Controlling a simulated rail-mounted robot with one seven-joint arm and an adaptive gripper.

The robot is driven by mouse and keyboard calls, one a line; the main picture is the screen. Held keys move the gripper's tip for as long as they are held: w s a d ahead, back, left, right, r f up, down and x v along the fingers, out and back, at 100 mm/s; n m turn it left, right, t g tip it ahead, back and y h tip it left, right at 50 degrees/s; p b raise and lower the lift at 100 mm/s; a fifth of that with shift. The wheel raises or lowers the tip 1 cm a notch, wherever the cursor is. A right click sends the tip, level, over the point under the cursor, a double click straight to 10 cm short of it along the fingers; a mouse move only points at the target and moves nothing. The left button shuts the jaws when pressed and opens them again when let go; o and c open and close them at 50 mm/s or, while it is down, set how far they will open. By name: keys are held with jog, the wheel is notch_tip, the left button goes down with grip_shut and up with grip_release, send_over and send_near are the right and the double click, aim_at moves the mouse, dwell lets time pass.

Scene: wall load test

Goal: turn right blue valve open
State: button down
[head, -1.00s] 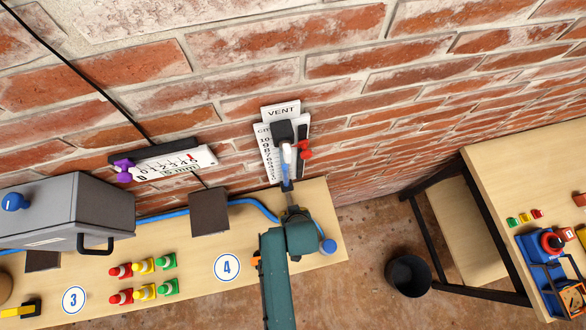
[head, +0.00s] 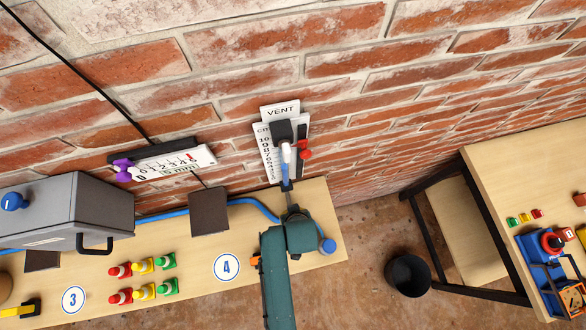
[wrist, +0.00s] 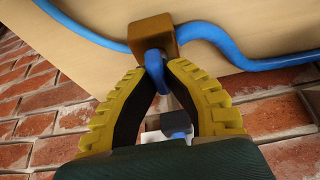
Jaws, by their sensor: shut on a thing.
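The blue valve handle (wrist: 155,62) sticks out from a brown block (wrist: 151,36) on the blue hose, against the pale wooden bench. My gripper (wrist: 155,70), with yellow, dark-lined fingers, is shut on the handle, with a fingertip on each side of it. How far the valve is turned is hard to tell. In the head view the blue hose (head: 243,202) runs along the back of the bench and goes behind my teal arm. My arm covers the area around the valve there, so the fingers cannot be made out.
The VENT panel (head: 281,112) is on the brick wall just behind, with a red knob (head: 306,154) at its right. A dark square block (head: 209,211) and several coloured cones (head: 143,292) are left of my arm. A black bin (head: 408,276) stands on the floor at right.

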jog(key=n+y+p, duration=0.1)
jog(key=n+p, duration=0.1)
jog(key=n, duration=0.1)
jog(key=shift+n, duration=0.4)
jog(key=n+y, duration=0.1)
jog(key=n, duration=0.1)
jog(key=n+g, duration=0.1)
jog(key=n, duration=0.1)
jog(key=shift+f+n+g+y, duration=0.1)
jog(key=shift+n+g+y, duration=0.2)
jog(key=shift+y, duration=0.1)
jog(key=n+g, duration=0.1)
jog(key=n, duration=0.1)
jog(key=n+g+b, duration=0.1)
jog(key=n, duration=0.2)
jog(key=shift+f+y, duration=0.1)
jog(key=shift+y, duration=0.3)
jog(key=shift+n+g+b, duration=0.8)
jog(key=shift+n+b, duration=0.15)
jog(key=shift+n, duration=1.35)
jog(key=c, duration=1.1)
grip_release()
